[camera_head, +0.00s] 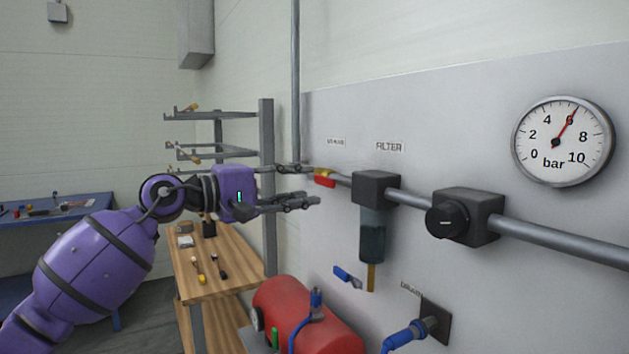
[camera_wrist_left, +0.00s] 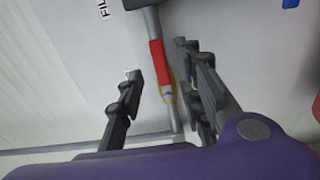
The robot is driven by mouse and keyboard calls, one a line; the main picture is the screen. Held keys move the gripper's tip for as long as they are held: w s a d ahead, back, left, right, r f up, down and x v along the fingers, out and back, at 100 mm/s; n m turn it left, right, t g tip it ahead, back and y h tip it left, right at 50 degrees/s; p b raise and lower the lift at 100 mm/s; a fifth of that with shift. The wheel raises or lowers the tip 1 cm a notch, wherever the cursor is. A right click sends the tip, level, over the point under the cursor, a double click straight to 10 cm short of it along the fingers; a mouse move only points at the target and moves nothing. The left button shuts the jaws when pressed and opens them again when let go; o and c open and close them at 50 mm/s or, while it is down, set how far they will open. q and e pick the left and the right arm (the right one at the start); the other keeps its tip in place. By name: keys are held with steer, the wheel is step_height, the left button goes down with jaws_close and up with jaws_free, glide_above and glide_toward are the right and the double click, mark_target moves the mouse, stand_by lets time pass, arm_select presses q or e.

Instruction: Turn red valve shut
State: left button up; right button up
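The red valve handle (camera_head: 324,180) sits on the grey pipe, left of the filter, and lies roughly along the pipe. In the left wrist view the red handle (camera_wrist_left: 157,62) shows between the two fingers, with a yellowish valve body (camera_wrist_left: 169,94) at its lower end. My left gripper (camera_head: 313,185) is open, its fingers pointing at the panel, one above and one below the handle's level. In the left wrist view I see no finger clearly touching the handle. My right gripper is not in view.
The filter (camera_head: 372,230) and a black-knobbed regulator (camera_head: 467,217) follow on the pipe to the right. The pressure gauge (camera_head: 563,141) reads about 6 bar. A blue lever (camera_head: 347,276) and a red tank (camera_head: 305,320) are below. A wooden bench (camera_head: 235,250) stands behind my arm.

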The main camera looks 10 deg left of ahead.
mark_target(323, 182)
arm_select(q)
steer(key=x, duration=0.2)
steer(key=shift+w+d+r, duration=0.15)
steer(key=shift+d, duration=0.15)
steer(key=shift+w+d+p, duration=0.2)
steer(key=shift+d+p, duration=0.1)
steer(key=shift+w+d+f, duration=0.1)
steer(key=shift+f, duration=0.1)
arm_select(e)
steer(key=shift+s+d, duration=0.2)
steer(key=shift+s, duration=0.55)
arm_select(q)
steer(key=c, duration=0.9)
jaws_close()
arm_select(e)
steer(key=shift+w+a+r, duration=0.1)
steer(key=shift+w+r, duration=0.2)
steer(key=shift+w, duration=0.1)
